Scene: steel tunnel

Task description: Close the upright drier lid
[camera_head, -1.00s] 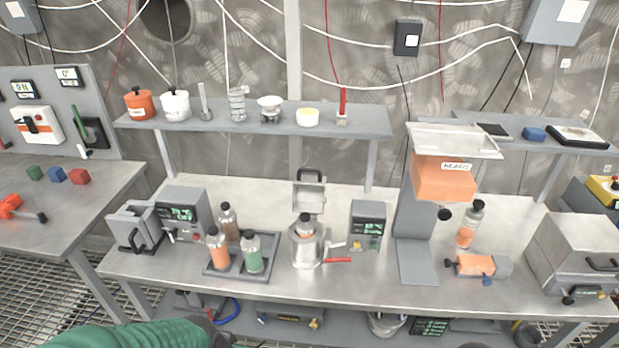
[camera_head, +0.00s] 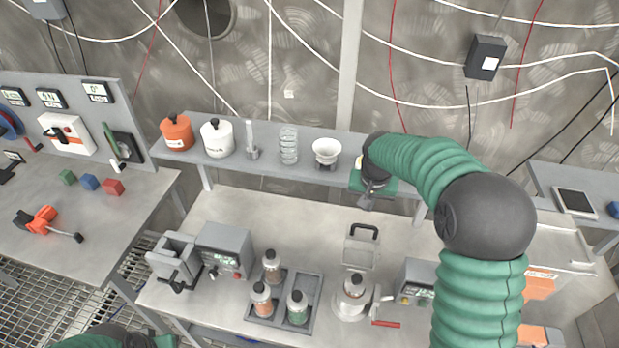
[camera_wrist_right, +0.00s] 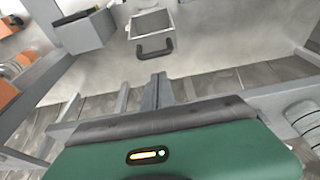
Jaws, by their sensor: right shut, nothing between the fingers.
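The drier (camera_head: 350,302) is a round metal pot on the bench with a dark-capped bottle (camera_head: 354,284) standing in it. Its square grey lid (camera_head: 360,255) stands upright at the back of the pot, with a black handle on its upper edge. In the right wrist view the lid (camera_wrist_right: 150,24) and its black handle show near the top, apart from my fingers. My right gripper (camera_head: 367,203) is shut and empty, above and behind the lid, in front of the shelf. It also shows in the right wrist view (camera_wrist_right: 161,78). My left gripper is out of view; only green sleeve shows.
A shelf (camera_head: 260,158) with pots and cups runs close behind my right gripper. A bottle tray (camera_head: 312,310) sits left of the drier. A grey display box (camera_head: 415,282) stands right of it, partly behind my arm.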

